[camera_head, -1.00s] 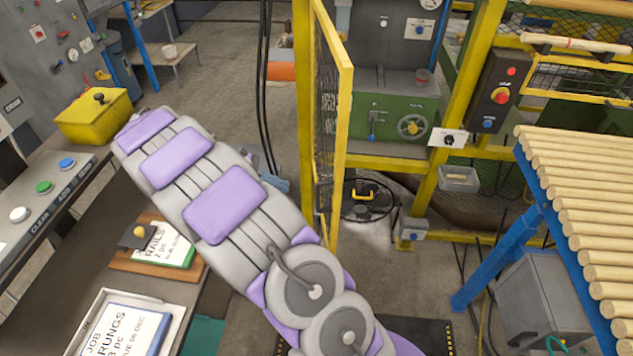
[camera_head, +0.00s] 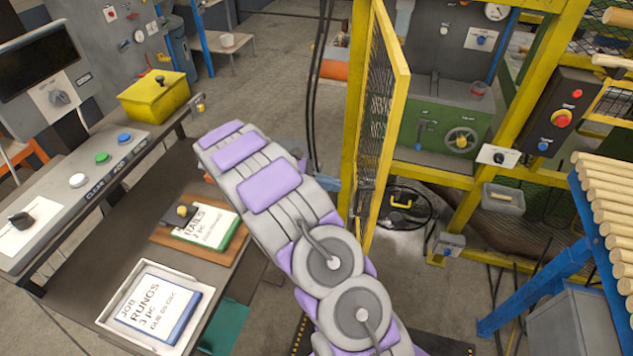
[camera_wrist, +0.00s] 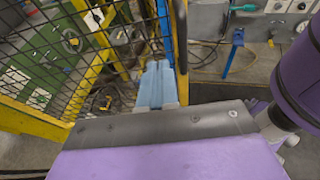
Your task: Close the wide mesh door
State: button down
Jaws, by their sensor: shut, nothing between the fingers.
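The wide mesh door (camera_head: 405,85), a yellow frame with dark mesh, stands open and is seen nearly edge-on in the head view. In the wrist view its mesh (camera_wrist: 60,60) fills the left side. My gripper (camera_wrist: 158,68) has pale blue fingers, shut together with nothing between them. They point at the floor area beside the mesh, close to yellow uprights. Whether they touch the door cannot be told. In the head view my purple and grey arm hides most of the gripper, left of the door.
A green machine with a handwheel (camera_head: 462,140) stands behind the yellow frame, beside a control box (camera_head: 556,118). A blue-legged rack of wooden rods (camera_head: 610,200) is at right. A desk with button console (camera_head: 100,160) and job trays (camera_head: 150,308) is at left. Black cables hang beside the door.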

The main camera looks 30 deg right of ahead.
aim_at(371, 192)
jog(key=x, duration=0.3)
jog(key=b+x, duration=0.1)
jog(key=x, duration=0.2)
jog(key=shift+s+d+r, duration=0.1)
jog(key=shift+d+r, duration=0.05)
jog(key=shift+r, duration=0.05)
jog(key=shift+s+d, duration=0.45)
jog(key=shift+d, duration=0.15)
